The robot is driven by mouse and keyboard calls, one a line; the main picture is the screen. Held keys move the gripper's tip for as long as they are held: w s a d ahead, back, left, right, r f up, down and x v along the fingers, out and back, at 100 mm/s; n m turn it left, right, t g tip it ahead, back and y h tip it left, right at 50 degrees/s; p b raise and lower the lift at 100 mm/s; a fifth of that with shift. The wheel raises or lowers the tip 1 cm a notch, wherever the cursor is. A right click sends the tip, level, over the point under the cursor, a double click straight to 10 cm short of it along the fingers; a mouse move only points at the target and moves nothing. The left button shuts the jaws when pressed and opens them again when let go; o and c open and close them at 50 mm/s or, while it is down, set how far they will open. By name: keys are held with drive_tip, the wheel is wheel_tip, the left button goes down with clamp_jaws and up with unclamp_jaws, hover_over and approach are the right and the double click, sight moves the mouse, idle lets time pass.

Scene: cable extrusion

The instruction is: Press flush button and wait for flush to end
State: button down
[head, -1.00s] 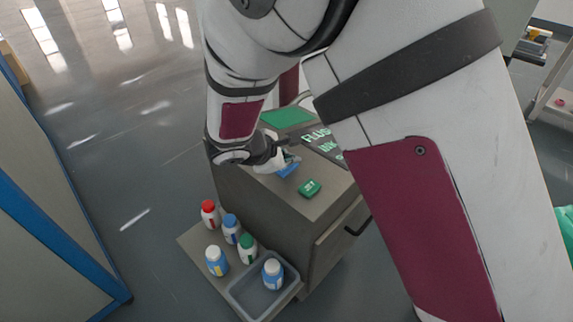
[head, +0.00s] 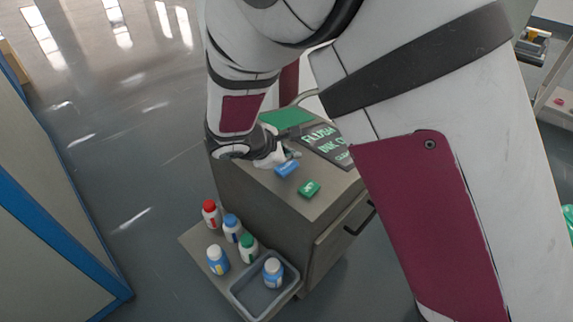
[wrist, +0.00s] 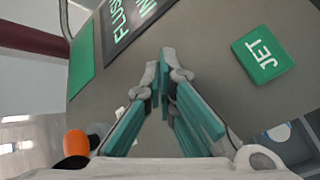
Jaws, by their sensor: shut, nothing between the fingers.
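A blue button (head: 287,169) sits on top of the grey cabinet (head: 328,200); I cannot read its label. My gripper (head: 294,154) is just behind it in the head view, with the button's face clear in front. I cannot tell how high the fingers are above the top. In the wrist view my gripper (wrist: 163,80) is shut and empty, over bare grey top, and the blue button does not show. A dark display panel (head: 325,145) shows "FLUSH" and further green text, partly hidden by my arm; it also shows in the wrist view (wrist: 130,18).
A green button (head: 309,188) marked "JET" lies near the blue one and in the wrist view (wrist: 262,55). A green pad (head: 286,117) is at the back. Several bottles and a grey tray (head: 240,297) stand on a low shelf. A blue-edged panel (head: 60,200) is at left.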

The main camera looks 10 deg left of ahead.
sight(290, 168)
drive_tip(key=shift+r+p, duration=1.6)
drive_tip(key=shift+r, duration=0.85)
drive_tip(key=shift+d, duration=0.15)
drive_tip(key=s+d+r+m+g, duration=0.3)
drive_tip(key=s+d+r+m, duration=0.35)
drive_tip(key=d, duration=0.45)
drive_tip(key=s+d+r+m+g, duration=0.2)
drive_tip(key=s+d+r+m, duration=0.3)
drive_tip(key=s+d+r, duration=0.45)
drive_tip(key=s+d+m+g+y, duration=0.15)
drive_tip(key=s+m, duration=0.35)
drive_tip(key=s, duration=0.6)
drive_tip(key=s+d+m+y, duration=0.2)
drive_tip(key=s+m+y, duration=0.15)
drive_tip(key=s, duration=0.65)
wheel_tip(290, 168, up, 18)
drive_tip(key=t+p, duration=0.3)
drive_tip(key=p, duration=1.3)
drive_tip(key=shift+s+m, duration=0.15)
drive_tip(key=shift+m, duration=0.15)
